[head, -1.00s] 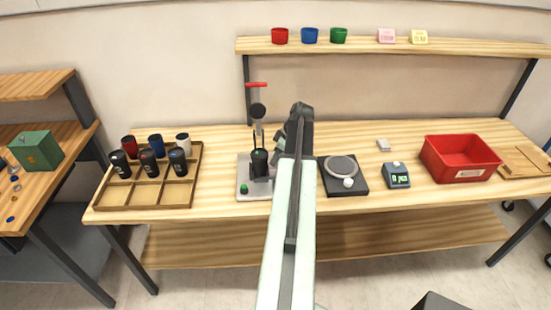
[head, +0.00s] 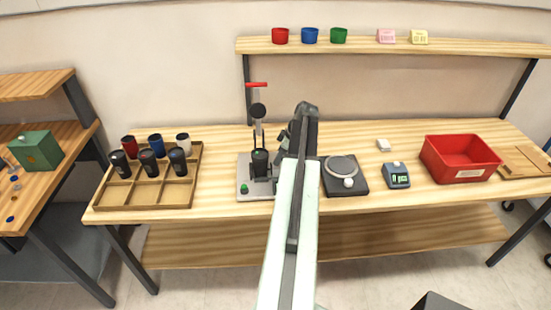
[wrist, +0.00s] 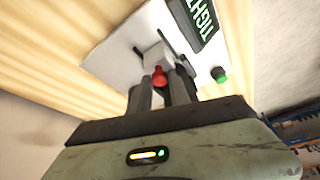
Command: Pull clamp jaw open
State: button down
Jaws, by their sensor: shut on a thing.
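The laser marker (head: 243,178) stands on the bench left of my arm, with a grey base, a dark upright body and a red handle on top. In the wrist view my gripper (wrist: 162,86) is shut on a small red knob (wrist: 159,75). A pale clamp jaw block (wrist: 157,56) sits just beyond the knob, over the white base plate (wrist: 110,65). A dark slot or rod runs beside the block. In the head view my gripper is mostly hidden by my arm and the marker; the knob and jaw cannot be made out.
In the wrist view, a green button (wrist: 218,73) and a dark display (wrist: 194,22) with green letters are close to my right finger. A wooden tray of tumblers (head: 148,198) is left of the marker.

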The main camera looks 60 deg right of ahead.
jog(key=c, duration=1.2)
grip_release()
jog(key=shift+s+d, duration=0.2)
jog(key=shift+s, duration=0.05)
jog(key=shift+w+a, duration=0.1)
jog(key=p+v, duration=0.7)
jog(key=shift+r, duration=0.35)
